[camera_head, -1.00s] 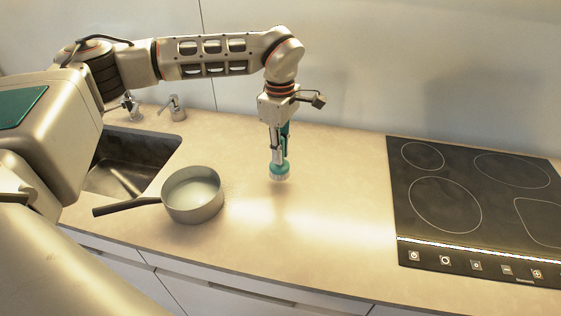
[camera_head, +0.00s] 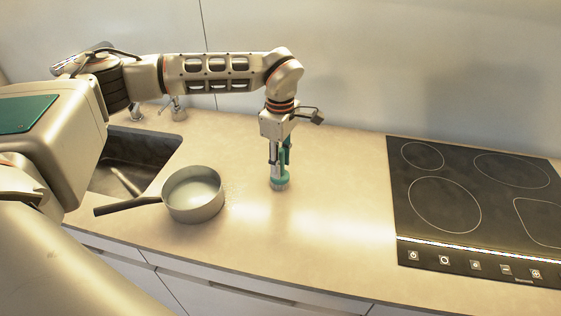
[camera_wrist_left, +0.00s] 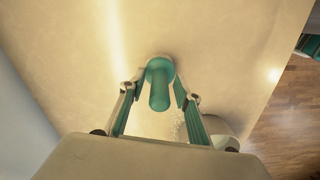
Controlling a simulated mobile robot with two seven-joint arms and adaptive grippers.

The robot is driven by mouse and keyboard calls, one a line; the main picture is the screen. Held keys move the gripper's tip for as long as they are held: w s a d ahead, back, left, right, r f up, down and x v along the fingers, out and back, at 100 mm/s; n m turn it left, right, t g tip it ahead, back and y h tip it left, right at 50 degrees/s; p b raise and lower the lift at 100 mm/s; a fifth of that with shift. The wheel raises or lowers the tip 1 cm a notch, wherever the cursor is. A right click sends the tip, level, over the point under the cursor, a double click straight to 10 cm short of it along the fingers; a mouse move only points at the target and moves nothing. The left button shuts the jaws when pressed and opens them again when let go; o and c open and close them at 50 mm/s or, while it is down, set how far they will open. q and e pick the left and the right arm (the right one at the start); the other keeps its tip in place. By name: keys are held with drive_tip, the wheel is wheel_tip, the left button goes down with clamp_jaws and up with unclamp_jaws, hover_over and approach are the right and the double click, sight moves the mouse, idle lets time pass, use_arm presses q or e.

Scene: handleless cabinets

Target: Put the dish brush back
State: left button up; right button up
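The dish brush (camera_head: 280,182) is teal with a pale bristle end and stands upright, bristles down, at or just above the counter right of the pan. My left gripper (camera_head: 279,170) points straight down from above and is shut on the brush. In the left wrist view, the teal brush (camera_wrist_left: 159,88) sits between the two fingertips of my left gripper (camera_wrist_left: 160,82), which close in on its sides. The bristles are hidden in the wrist view. My right gripper is out of view.
A grey pan (camera_head: 194,197) with a dark handle stands left of the brush. The sink (camera_head: 128,165) is farther left, with a tap (camera_head: 175,108) behind it. A black cooktop (camera_head: 470,200) lies to the right. The counter (camera_head: 335,200) between brush and cooktop is clear.

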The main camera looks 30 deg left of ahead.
use_arm(q)
wheel_tip(320, 180, up, 12)
drive_tip(key=shift+r+b, duration=0.2)
drive_tip(key=shift+b, duration=0.4)
idle(0.5)
